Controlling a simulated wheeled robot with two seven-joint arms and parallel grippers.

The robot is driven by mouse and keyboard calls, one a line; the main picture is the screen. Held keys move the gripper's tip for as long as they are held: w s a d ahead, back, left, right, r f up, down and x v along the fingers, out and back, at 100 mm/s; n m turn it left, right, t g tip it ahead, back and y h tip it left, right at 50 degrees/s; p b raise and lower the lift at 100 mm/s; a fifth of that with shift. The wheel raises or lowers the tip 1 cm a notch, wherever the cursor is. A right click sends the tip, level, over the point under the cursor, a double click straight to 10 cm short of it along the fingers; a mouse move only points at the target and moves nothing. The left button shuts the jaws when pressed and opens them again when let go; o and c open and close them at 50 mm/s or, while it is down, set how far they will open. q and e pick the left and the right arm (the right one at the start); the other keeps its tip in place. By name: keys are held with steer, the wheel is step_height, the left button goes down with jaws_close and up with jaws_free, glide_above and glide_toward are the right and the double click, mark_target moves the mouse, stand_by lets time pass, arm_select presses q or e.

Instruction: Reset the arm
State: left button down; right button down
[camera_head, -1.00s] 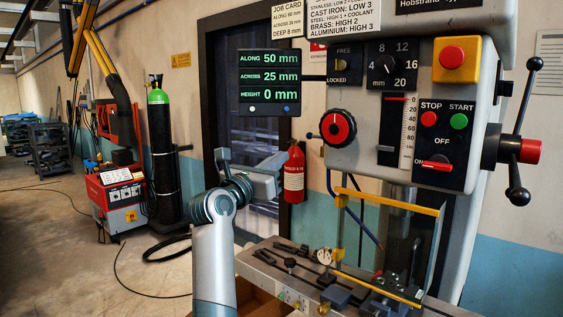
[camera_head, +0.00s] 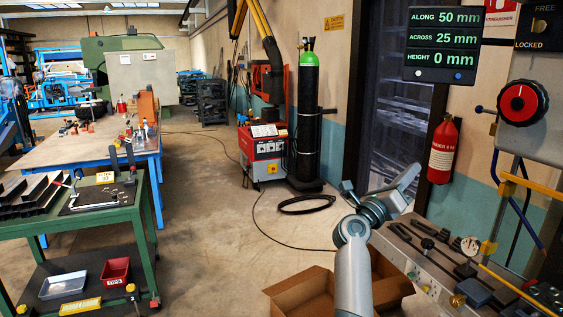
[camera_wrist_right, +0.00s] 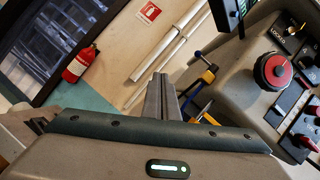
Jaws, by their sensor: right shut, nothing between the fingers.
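My right arm rises from the bottom of the head view, and its right gripper (camera_head: 408,176) is held up in front of the dark door, left of the red fire extinguisher (camera_head: 443,150). In the right wrist view the two grey fingers of the right gripper (camera_wrist_right: 160,97) lie together, shut, with nothing between them. The gripper appears clear of the machine. My left arm and left gripper are in neither view.
The milling machine's bench (camera_head: 425,262) with tools, and a cardboard box (camera_head: 300,297), are near the arm. A red welder (camera_head: 263,152) and black-green cylinder (camera_head: 308,120) stand behind. A green cart (camera_head: 130,215) and blue-legged table (camera_head: 60,150) are left. Floor between is mostly open.

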steer(key=w+a+f+n+t+y, duration=0.1)
steer(key=a+f+n+t+y, duration=0.3)
steer(key=f+n, duration=0.9)
steer(key=w+a+f+n+t+y, duration=0.15)
steer(key=a+f+n+y, duration=0.45)
steer(key=f, duration=1.3)
steer(key=s+a+f+n+g+y, duration=0.1)
steer(key=s+a+f+n+y, duration=0.25)
steer(key=f, duration=0.75)
steer(key=s+f+n+g+y+b, duration=0.15)
steer(key=s+f+n, duration=0.35)
steer(key=f, duration=0.6)
steer(key=s+a+f+n+g+y+p, duration=0.1)
steer(key=s+f+n+g+y, duration=0.15)
steer(key=s+f, duration=0.6)
steer(key=s+f+n+g+y, duration=0.2)
steer(key=s+f+n+g, duration=0.45)
steer(key=s+f, duration=1.9)
steer(key=s+d+f+n+g, duration=0.1)
steer(key=s+d+f+g, duration=0.1)
steer(key=s, duration=0.9)
steer(key=s+d+f+n+g+h, duration=0.1)
steer(key=s+f, duration=0.3)
steer(key=s, duration=0.6)
steer(key=s+d+f+n+g+b, duration=0.1)
steer(key=s+d+f+n+g, duration=0.2)
steer(key=s, duration=0.8)
steer(key=shift+s+d+f+h, duration=0.35)
steer(key=shift+d+f, duration=0.05)
steer(key=shift+d, duration=0.15)
